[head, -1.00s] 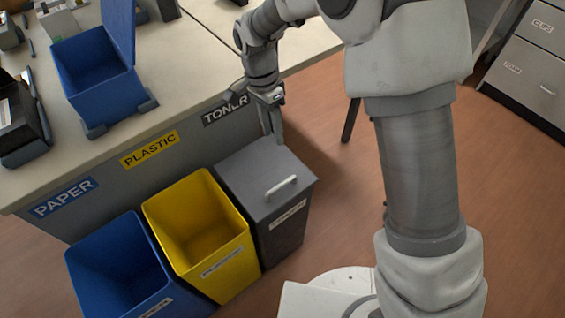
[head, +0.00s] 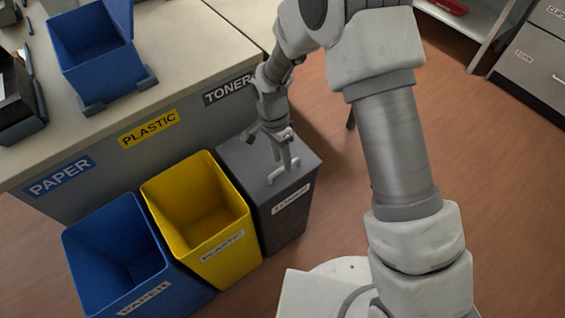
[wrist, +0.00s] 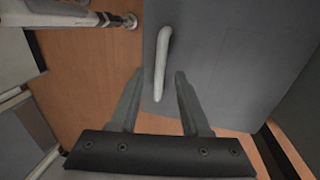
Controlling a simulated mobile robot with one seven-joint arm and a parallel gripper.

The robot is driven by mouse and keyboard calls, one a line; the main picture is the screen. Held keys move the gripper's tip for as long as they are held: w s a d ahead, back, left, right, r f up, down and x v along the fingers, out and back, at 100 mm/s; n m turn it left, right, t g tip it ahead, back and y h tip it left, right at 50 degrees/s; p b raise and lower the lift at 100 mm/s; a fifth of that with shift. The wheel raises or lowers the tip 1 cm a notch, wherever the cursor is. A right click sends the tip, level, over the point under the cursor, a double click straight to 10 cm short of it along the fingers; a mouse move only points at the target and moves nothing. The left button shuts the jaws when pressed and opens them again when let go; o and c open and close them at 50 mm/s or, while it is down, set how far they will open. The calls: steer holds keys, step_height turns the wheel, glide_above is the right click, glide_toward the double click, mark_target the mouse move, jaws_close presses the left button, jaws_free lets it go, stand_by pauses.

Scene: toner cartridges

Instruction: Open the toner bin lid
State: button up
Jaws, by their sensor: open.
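The grey toner bin (head: 280,226) stands at the right end of the bin row, with its flat lid (head: 238,165) shut. A pale bar handle (head: 290,170) sits on the lid near its front edge. It also shows in the wrist view (wrist: 163,50), upright in the picture above the dark grey lid (wrist: 230,55). My gripper (head: 284,162) is over the lid at the handle and partly covers it. In the wrist view my gripper (wrist: 158,75) is open, with the handle's lower end between the fingertips. I cannot tell whether a finger touches it.
An open yellow plastic bin (head: 193,213) stands directly left of the toner bin, and an open blue paper bin (head: 115,250) is beyond it. The table (head: 190,55) edge runs behind the bins, with a blue box (head: 95,58) on top. Wooden floor (head: 480,200) is clear on the right.

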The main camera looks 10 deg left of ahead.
steer(key=shift+s+d+f, duration=0.1)
steer(key=shift+d+f, duration=0.05)
steer(key=shift+f, duration=0.6)
jaws_close()
stand_by(0.9)
